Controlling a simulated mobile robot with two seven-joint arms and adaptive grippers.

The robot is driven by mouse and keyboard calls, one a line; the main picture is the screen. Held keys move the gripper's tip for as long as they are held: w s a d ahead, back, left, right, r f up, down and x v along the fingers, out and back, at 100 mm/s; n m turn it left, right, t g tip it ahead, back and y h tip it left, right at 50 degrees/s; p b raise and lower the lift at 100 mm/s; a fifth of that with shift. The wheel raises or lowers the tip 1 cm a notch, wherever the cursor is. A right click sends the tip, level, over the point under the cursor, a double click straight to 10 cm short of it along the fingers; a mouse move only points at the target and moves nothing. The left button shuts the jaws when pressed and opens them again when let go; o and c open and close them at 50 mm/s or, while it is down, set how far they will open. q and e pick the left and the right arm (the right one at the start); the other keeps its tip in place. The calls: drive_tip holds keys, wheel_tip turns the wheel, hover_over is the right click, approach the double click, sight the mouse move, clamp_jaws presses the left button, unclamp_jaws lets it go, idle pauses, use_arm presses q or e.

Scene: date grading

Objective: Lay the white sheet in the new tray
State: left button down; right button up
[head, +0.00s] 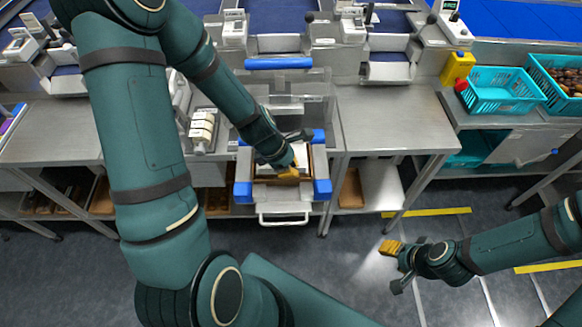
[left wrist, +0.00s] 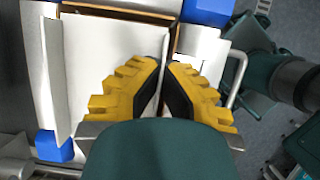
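The new tray, a brown box, sits in a holder with blue corner blocks; its brown rim (head: 310,158) shows in the head view, and a strip of rim (left wrist: 120,12) shows in the left wrist view. The white sheet (left wrist: 95,60) lies across it with upturned side flaps; part of it (head: 300,153) shows in the head view. My left gripper (head: 293,172) is over the tray. In the left wrist view its yellow fingers (left wrist: 165,65) close on a thin upright flap of the sheet. My right gripper (head: 388,248) hangs empty over the floor at right; its finger gap is hidden.
A steel bench (head: 392,122) is clear to the right of the tray. A metal handle (head: 284,221) juts out below the holder.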

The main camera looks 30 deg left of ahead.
use_arm(q)
drive_tip(key=shift+f+b, duration=0.55)
drive_tip(key=shift+f, duration=0.1)
drive_tip(key=c, duration=0.6)
unclamp_jaws()
wheel_tip(320, 180, up, 6)
drive_tip(key=p, duration=0.5)
drive_tip(key=shift+r+p, duration=0.15)
drive_tip(key=shift+p, duration=0.25)
drive_tip(key=shift+r+p, duration=1.1)
drive_tip(key=shift+r, duration=1.8)
drive_tip(key=shift+s+f, duration=0.1)
